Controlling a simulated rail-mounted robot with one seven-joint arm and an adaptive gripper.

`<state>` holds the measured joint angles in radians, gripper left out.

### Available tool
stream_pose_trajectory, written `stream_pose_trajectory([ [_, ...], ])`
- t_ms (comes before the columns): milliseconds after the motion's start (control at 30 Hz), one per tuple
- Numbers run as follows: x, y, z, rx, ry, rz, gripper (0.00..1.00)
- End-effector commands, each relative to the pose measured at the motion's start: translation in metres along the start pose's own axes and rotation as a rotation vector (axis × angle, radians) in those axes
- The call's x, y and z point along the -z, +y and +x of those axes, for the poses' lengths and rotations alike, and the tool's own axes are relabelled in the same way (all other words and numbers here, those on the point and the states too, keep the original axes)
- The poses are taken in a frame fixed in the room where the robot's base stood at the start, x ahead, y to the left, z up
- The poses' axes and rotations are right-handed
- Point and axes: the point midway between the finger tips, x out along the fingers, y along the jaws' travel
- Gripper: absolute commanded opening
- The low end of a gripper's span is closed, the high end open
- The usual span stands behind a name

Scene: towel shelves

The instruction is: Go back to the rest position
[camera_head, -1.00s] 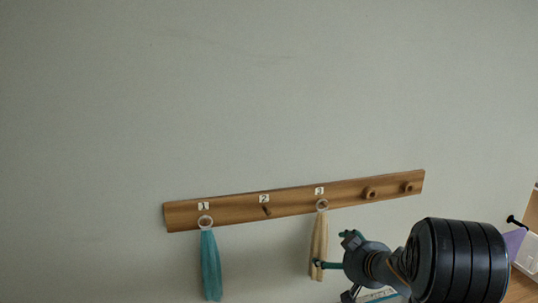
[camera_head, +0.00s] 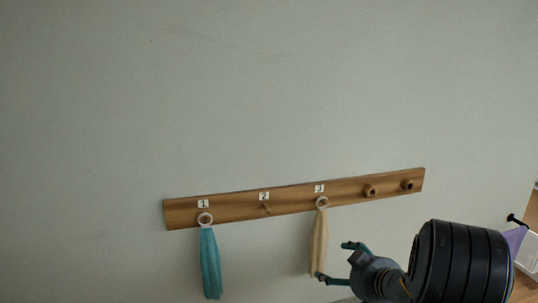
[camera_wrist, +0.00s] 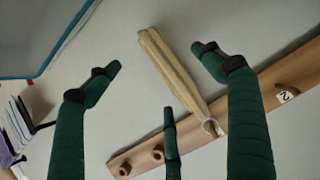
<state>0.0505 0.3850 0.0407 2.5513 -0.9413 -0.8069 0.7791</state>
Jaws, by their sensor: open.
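My gripper (camera_head: 332,261) is at the lower right in the head view, its dark green fingers spread and empty. The wrist view shows the spread fingers (camera_wrist: 156,57) as well. A beige towel (camera_head: 319,243) hangs by its ring from the peg labelled 3 on a wooden rack (camera_head: 235,206). In the wrist view the towel (camera_wrist: 170,68) shows in the gap between the fingers, beyond them. One fingertip overlaps the towel's lower end in the head view; I cannot tell whether they touch. A teal towel (camera_head: 210,264) hangs by its ring from the peg labelled 1.
The peg labelled 2 (camera_head: 266,208) and the two pegs at the right end (camera_head: 370,191) are bare. A purple cloth (camera_head: 515,239) hangs at the right edge near a pale bin. The wall above the rack is clear.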

Motion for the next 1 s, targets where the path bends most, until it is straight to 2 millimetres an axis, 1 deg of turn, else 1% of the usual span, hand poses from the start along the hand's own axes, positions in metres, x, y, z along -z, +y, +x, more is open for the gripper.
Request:
stream_pose_trajectory([
  [33,0.007,-0.008,0.001,0.052,0.018,-0.030,0.82],
  [100,0.013,-0.023,0.001,0.124,0.031,-0.074,0.82],
  [167,0.014,-0.036,0.000,0.188,0.038,-0.110,0.82],
  [267,0.010,-0.057,-0.004,0.299,0.044,-0.173,0.82],
  [367,-0.006,-0.070,-0.012,0.404,0.047,-0.229,0.82],
  [500,-0.027,-0.072,-0.021,0.460,0.052,-0.255,0.82],
  [700,-0.049,-0.065,-0.030,0.470,0.059,-0.255,0.82],
  [833,-0.058,-0.061,-0.034,0.462,0.063,-0.250,0.82],
  [1000,-0.064,-0.059,-0.037,0.457,0.066,-0.246,0.82],
])
